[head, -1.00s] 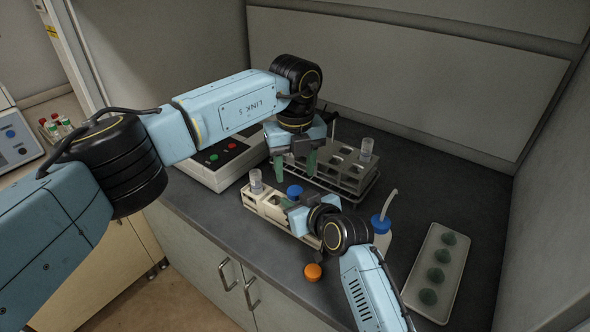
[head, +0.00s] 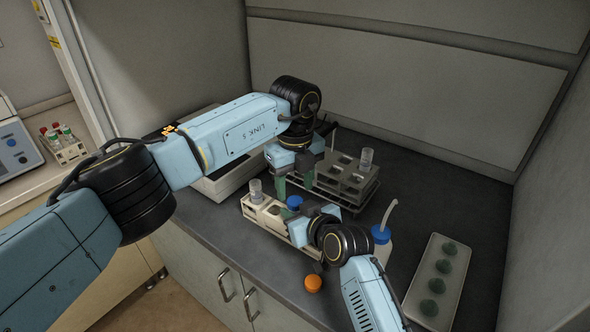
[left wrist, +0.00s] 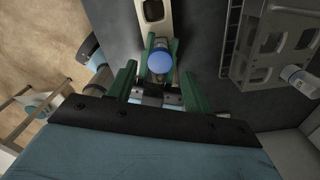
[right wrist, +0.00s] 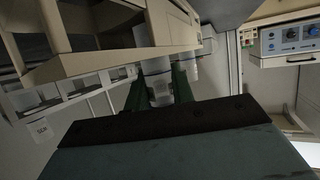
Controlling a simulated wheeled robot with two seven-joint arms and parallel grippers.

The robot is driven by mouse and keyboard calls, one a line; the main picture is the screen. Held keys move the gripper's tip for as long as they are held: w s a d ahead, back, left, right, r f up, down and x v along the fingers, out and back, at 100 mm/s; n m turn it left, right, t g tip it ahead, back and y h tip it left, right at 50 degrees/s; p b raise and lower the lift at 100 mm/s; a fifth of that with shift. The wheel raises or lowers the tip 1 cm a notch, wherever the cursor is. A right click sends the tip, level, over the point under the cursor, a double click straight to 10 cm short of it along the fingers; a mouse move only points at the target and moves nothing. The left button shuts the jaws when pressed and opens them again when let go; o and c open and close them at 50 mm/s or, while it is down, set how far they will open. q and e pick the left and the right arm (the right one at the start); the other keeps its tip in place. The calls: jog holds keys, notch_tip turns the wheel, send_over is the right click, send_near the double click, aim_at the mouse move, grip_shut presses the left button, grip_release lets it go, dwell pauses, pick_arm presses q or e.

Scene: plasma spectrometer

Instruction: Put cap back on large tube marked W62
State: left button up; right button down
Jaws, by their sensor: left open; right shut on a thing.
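A blue cap (head: 294,202) tops a tube at the front edge of the cream rack, beside my right gripper (head: 299,217). My right gripper is shut on the translucent tube (right wrist: 158,80), with its green fingers around the body. My left gripper (head: 295,189) is open and above the blue cap. In the left wrist view the cap (left wrist: 160,62) lies between the left fingers, apart from both. Whether the cap is seated on the tube is hard to tell. The W62 mark is not readable. An orange cap (head: 313,284) lies on the bench.
The cream rack (head: 270,217) holds a clear tube (head: 255,188) at its left end. A grey rack (head: 350,190) behind holds another clear tube (head: 366,158). A wash bottle (head: 381,240) and a tray (head: 420,290) of several green pieces are at right.

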aim_at(295, 200)
pick_arm(q)
jog(key=shift+f, duration=1.8)
jog(key=c, duration=1.1)
jog(key=m, duration=0.3)
jog(key=shift+m, duration=0.3)
jog(key=o, duration=1.1)
jog(key=shift+r, duration=0.15)
